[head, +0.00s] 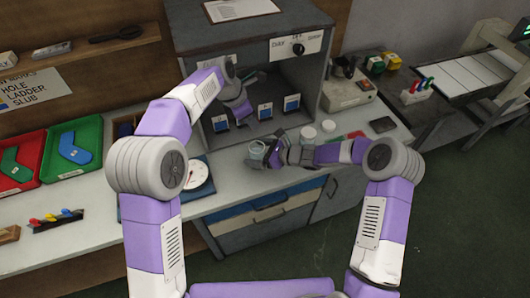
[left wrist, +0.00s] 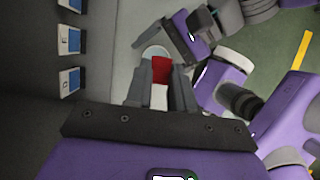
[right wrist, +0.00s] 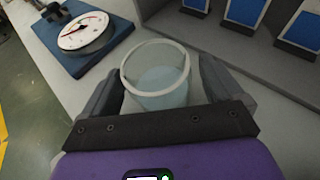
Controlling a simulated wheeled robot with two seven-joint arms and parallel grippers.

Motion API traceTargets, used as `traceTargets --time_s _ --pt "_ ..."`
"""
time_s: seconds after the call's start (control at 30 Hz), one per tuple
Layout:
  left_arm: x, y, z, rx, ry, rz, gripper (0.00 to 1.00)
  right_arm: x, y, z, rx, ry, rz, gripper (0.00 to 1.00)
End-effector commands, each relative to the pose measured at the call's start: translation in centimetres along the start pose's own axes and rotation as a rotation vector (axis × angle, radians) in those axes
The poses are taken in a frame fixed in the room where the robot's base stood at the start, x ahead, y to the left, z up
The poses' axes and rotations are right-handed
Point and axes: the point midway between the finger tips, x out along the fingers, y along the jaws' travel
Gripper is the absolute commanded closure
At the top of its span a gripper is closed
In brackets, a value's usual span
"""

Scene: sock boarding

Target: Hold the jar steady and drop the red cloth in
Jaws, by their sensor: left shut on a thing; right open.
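A clear glass jar (head: 257,151) stands upright on the pale counter. The right wrist view shows its open rim and pale bluish inside (right wrist: 158,78). My right gripper (right wrist: 160,88) is open with a finger on either side of the jar; a gap shows at the fingers. My left gripper (head: 243,112) is above and behind the jar in the head view. In the left wrist view, it (left wrist: 162,85) is shut on the red cloth (left wrist: 162,70), which has a white part below. The jar's rim (left wrist: 152,51) shows just beyond the fingertips, partly hidden by them.
A grey cabinet (head: 187,38) with blue-and-white cards stands behind the jar. A dial scale (head: 196,176) on a blue base is left of it. White round lids (head: 308,132) lie to the right. Green and red trays (head: 85,137) sit far left.

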Motion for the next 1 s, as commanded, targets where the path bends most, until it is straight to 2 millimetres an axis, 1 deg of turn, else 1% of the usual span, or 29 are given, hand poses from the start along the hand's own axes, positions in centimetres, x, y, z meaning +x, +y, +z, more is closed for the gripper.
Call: traceTargets --time_s 0.27,0.3,0.47,0.6,0.7,0.87,1.0 --pt "-0.01 0.00 0.00 0.000 0.000 0.000 1.00 0.23 0.00 -0.01 0.000 0.000 0.000 0.06" --pt "0.00 0.00 0.00 0.000 0.000 0.000 1.00 0.23 0.00 -0.01 0.000 0.000 0.000 0.08" --pt "0.00 0.00 0.00 0.000 0.000 0.000 1.00 0.21 0.00 -0.01 0.000 0.000 0.000 0.32" --pt "0.00 0.00 0.00 0.000 0.000 0.000 1.00 0.20 0.00 -0.01 0.000 0.000 0.000 0.54" --pt "0.00 0.00 0.00 0.000 0.000 0.000 1.00 0.20 0.00 -0.01 0.000 0.000 0.000 0.68" --pt "0.25 0.01 -0.10 0.000 0.000 0.000 1.00 0.20 0.00 -0.01 0.000 0.000 0.000 0.68" --pt "0.91 -0.01 -0.37 0.000 0.001 -0.002 1.00 0.20 0.00 -0.01 0.000 0.000 0.000 0.68"
